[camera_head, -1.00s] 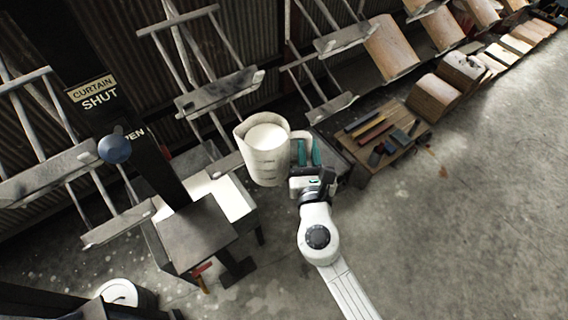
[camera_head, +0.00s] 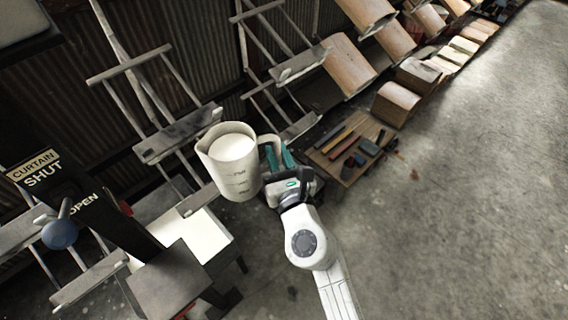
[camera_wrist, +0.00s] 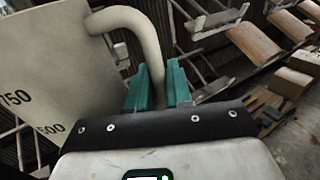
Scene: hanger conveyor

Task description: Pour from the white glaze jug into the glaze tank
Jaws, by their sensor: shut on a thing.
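The white glaze jug (camera_head: 238,181) is held up in the air, close to upright, with white glaze in it and marks on its side. My gripper (camera_head: 281,156) has its teal fingers shut on the jug's handle at the jug's right side. In the wrist view the teal fingers (camera_wrist: 160,88) sit on either side of the handle (camera_wrist: 150,40), and the jug wall (camera_wrist: 50,75) fills the left. A white-topped box (camera_head: 207,236) stands below and left of the jug, partly hidden by a dark post; I cannot tell whether it is the glaze tank.
A dark post with a "CURTAIN SHUT / OPEN" sign (camera_head: 35,165) and a blue-knobbed lever (camera_head: 60,234) stands at left. Hanger racks (camera_head: 178,133) line the wall behind. A low wooden table (camera_head: 350,148) holds several tools. The floor (camera_head: 470,190) at right is clear.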

